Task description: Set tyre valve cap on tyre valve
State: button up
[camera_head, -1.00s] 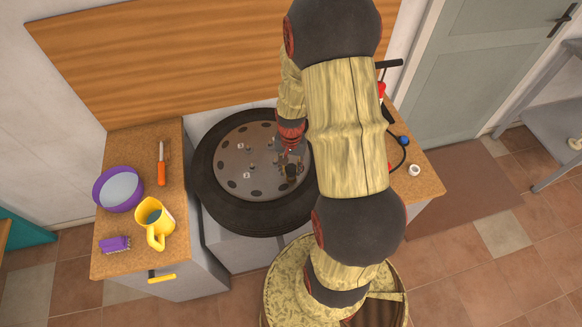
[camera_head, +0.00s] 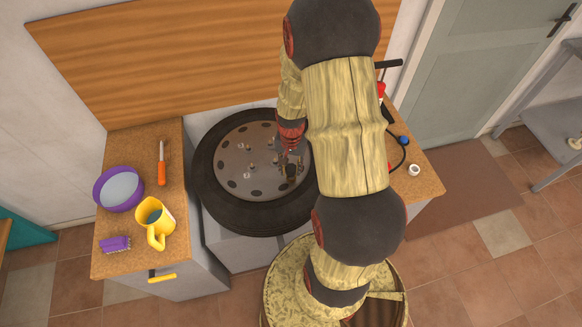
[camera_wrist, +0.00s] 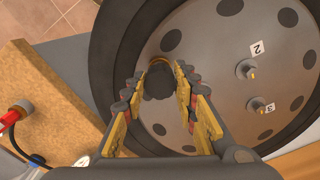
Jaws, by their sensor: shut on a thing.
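The wheel with its black tyre (camera_head: 235,213) lies flat between two counters, its grey disc (camera_head: 236,160) upward. Short stems stand on the disc. The wrist view shows one stem (camera_wrist: 245,69) beside a "2" label and another (camera_wrist: 258,104) beside a "3" label, both with yellowish tips. My gripper (camera_head: 291,166) is above the right part of the disc. In the wrist view my gripper (camera_wrist: 160,82) is shut on a dark rounded piece (camera_wrist: 157,84), apparently the valve cap. A yellowish rim shows behind it. Whether it touches a stem beneath is hidden.
The left counter holds a purple bowl (camera_head: 120,189), yellow jug (camera_head: 154,222), purple brush (camera_head: 115,244) and orange-handled screwdriver (camera_head: 161,168). The right counter (camera_head: 428,187) carries a small white round item (camera_head: 414,170) and a dark cable (camera_head: 402,155). A wooden panel (camera_head: 200,55) stands behind the wheel.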

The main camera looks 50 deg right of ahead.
jog(key=shift+f, duration=0.25)
jog(key=shift+f+b, duration=0.35)
jog(key=shift+f+b, duration=0.3)
jog(key=shift+f, duration=0.15)
jog(key=o, duration=1.1)
jog(key=shift+o, duration=0.4)
notch_tip(320, 180, up, 12)
